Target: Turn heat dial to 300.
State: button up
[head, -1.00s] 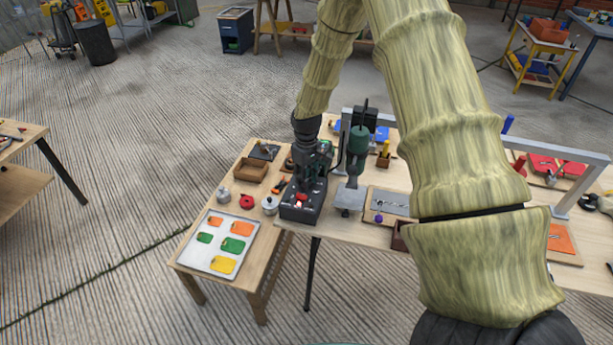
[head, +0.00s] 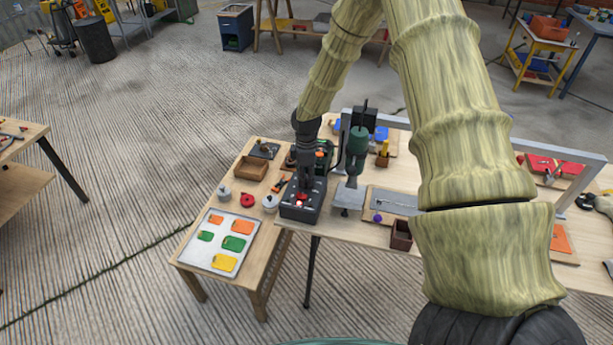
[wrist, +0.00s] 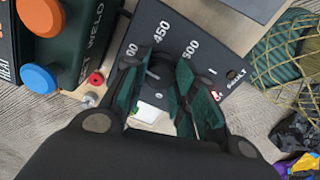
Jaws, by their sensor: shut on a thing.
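A dark control box (head: 298,213) stands on the wooden table, with a red part on its top near my gripper (head: 308,184). In the wrist view the box's panel (wrist: 205,28) shows the marks 450, 500, a partly hidden number ending in 00, and FAULT. A dark round dial (wrist: 160,70) sits among the numbers. My gripper (wrist: 165,95) has its green-lined fingers closed around the dial from both sides. The fingers cover much of the dial, so I cannot tell where it points. A pale patch shows between the fingers.
A green unit with an orange knob (wrist: 40,15) and a blue knob (wrist: 39,78) stands close beside the panel. A green drill press (head: 357,150) stands right of the box. A tray of coloured tags (head: 196,256) lies in front at left.

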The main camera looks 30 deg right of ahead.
aim_at(306, 179)
jog(key=shift+w+n, duration=0.1)
jog(key=shift+n, duration=0.2)
jog(key=o, duration=1.1)
jog(key=shift+c, duration=0.2)
jog(key=shift+r, duration=0.1)
notch_tip(306, 179, up, 12)
dwell(0.4)
